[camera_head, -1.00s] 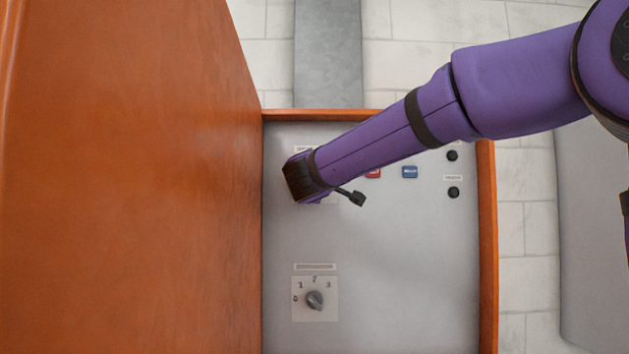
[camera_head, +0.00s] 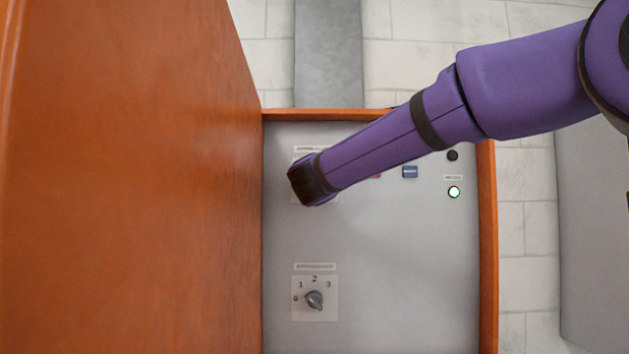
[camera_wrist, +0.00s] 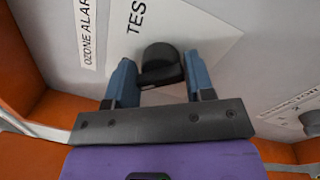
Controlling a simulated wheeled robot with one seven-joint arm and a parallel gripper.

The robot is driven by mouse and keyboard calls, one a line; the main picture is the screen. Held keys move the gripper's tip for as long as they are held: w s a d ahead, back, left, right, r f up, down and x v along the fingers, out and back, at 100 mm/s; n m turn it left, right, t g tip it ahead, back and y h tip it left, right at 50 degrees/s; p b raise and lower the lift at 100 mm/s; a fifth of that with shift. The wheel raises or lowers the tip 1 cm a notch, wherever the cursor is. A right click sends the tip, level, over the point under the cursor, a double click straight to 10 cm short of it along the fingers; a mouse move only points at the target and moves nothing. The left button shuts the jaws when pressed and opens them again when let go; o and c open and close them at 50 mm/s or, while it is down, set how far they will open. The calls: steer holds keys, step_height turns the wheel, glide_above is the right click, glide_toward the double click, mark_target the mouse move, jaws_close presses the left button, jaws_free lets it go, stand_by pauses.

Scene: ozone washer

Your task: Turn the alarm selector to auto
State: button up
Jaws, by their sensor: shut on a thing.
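The alarm selector is a black knob (camera_wrist: 162,55) on a white plate, seen in the wrist view under a label starting "OZONE ALAR" (camera_wrist: 88,35). The plate text "TES" (camera_wrist: 136,14) shows beside it. My gripper (camera_wrist: 159,62) has its two blue-grey fingers on either side of the knob and is shut on it. In the head view my wrist covers the knob and most of its plate, so the position it points to cannot be read.
A second selector (camera_head: 315,300), marked 0 to 3, sits lower on the grey panel (camera_head: 400,265). A blue button (camera_head: 410,172), a dark lamp (camera_head: 452,155) and a lit greenish-white lamp (camera_head: 454,192) are at right. A large orange-brown wooden surface (camera_head: 130,180) stands at left.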

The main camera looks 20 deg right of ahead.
steer(key=shift+f+n, duration=0.3)
steer(key=shift+n, duration=0.1)
steer(key=o, duration=0.7)
steer(key=shift+d, duration=0.1)
steer(key=shift+r, duration=0.15)
steer(key=v, duration=1)
steer(key=shift+s, duration=0.4)
